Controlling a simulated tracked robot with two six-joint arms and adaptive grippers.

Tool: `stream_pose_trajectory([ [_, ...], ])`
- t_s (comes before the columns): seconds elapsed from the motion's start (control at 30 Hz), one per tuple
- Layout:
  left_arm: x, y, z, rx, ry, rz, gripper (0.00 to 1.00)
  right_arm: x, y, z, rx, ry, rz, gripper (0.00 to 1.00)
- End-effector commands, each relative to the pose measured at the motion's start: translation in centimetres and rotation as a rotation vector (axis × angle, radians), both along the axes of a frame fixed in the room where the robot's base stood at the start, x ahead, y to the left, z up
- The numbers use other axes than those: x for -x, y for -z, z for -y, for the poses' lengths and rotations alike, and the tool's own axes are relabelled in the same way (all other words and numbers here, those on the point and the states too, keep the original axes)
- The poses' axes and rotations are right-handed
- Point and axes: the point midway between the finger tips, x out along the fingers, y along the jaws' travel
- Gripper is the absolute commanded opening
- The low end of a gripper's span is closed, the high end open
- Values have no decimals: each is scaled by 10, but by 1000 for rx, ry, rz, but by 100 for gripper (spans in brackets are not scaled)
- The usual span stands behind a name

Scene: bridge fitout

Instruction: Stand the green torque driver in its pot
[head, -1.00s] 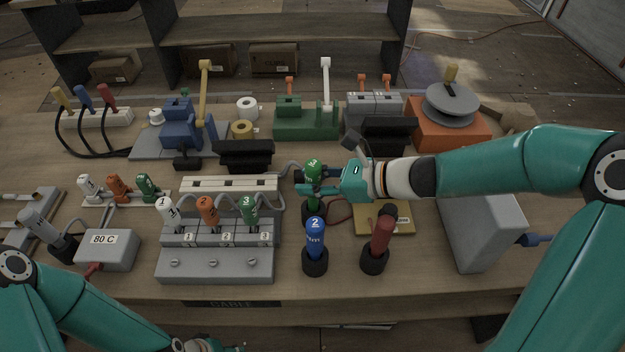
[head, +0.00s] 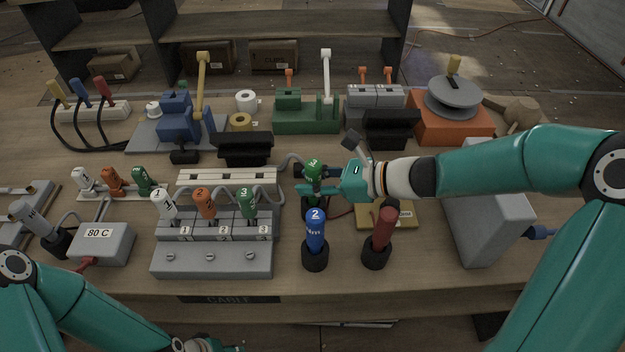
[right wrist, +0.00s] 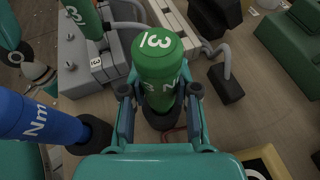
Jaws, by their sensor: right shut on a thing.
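The green torque driver (head: 313,169), marked 3, is held upright in my right gripper (head: 312,189), which is shut around its body. In the right wrist view the green driver (right wrist: 158,60) stands between the two fingers (right wrist: 160,110), and a dark pot (right wrist: 163,138) shows beneath it. The driver's lower end is hidden, so I cannot tell how deep it sits in the pot. The blue driver (head: 316,232) and the red driver (head: 383,235) stand in dark pots nearer the front edge. My left arm is at the bottom left; its gripper is barely in frame.
A grey block with numbered connectors (head: 213,257) stands left of the blue driver. A yellow plate (head: 403,216) lies behind the red driver. A large grey box (head: 488,230) is under my right arm. Black stands (head: 245,148) and fixtures fill the back.

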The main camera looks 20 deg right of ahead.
Motion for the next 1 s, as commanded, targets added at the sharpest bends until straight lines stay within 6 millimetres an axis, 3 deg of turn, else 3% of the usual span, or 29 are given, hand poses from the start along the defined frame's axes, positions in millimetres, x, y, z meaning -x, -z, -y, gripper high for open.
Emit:
stream_pose_trajectory([
  [0.3, 0, 0, 0, 0, 0, 0, 40, 0, -1, 0, 0, 0, 1, 0],
  [0.33, 0, 0, 0, 0, 0, 0, 40, 0, -1, 0, 0, 0, 1, 35],
  [0.5, 0, 0, 0, 0, 0, 0, 40, 0, -1, 0, -1, 0, 1, 60],
  [1.0, 0, 0, 0, 0, 0, 0, 40, 0, 0, 0, 0, 0, 0, 60],
])
